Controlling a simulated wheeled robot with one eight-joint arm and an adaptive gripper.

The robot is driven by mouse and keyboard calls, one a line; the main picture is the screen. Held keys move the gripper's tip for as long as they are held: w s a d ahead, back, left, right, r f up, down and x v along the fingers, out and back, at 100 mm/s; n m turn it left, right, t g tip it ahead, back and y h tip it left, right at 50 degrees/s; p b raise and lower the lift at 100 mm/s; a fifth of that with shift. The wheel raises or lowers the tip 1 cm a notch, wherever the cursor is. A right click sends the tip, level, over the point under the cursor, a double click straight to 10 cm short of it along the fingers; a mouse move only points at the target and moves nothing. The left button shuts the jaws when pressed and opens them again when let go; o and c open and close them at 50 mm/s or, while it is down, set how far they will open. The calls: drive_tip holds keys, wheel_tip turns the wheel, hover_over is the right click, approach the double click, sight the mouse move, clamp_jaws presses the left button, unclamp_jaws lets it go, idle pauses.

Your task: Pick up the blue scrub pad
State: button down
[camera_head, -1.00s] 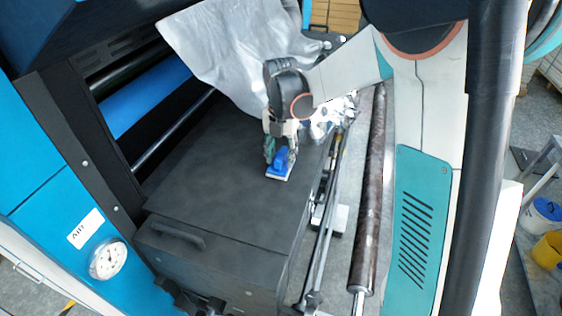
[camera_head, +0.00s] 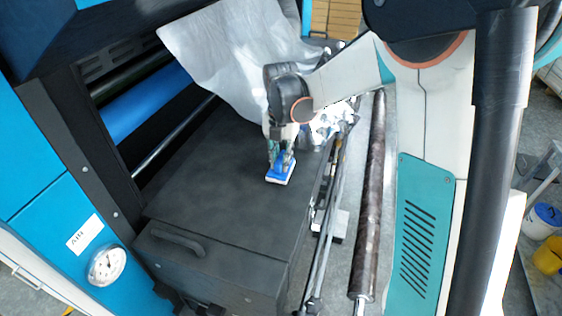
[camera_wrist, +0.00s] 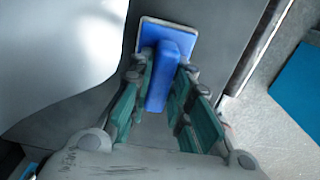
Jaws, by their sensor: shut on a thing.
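The blue scrub pad (camera_head: 281,170) has a blue body with a handle and a pale underside. It is at my gripper's tips, over the dark top of the machine's box. My gripper (camera_head: 282,156) points down from above and is shut on the pad's handle. In the wrist view, the pad (camera_wrist: 168,36) has its raised handle between the two green-padded fingers of my gripper (camera_wrist: 163,88). I cannot tell whether the pad's underside touches the surface.
The dark box top (camera_head: 215,190) is clear around the pad. A silvery sheet (camera_head: 215,50) hangs behind it. A long dark roller (camera_head: 370,200) lies to the right. A pressure gauge (camera_head: 106,266) is on the blue panel at left. White and yellow buckets (camera_head: 548,257) stand far right.

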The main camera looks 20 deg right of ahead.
sight(281, 157)
wheel_tip(281, 157, up, 19)
drive_tip(key=b, duration=0.1)
drive_tip(key=shift+r, duration=0.15)
drive_tip(key=c, duration=2.1)
unclamp_jaws()
drive_tip(key=shift+c, duration=0.2)
clamp_jaws()
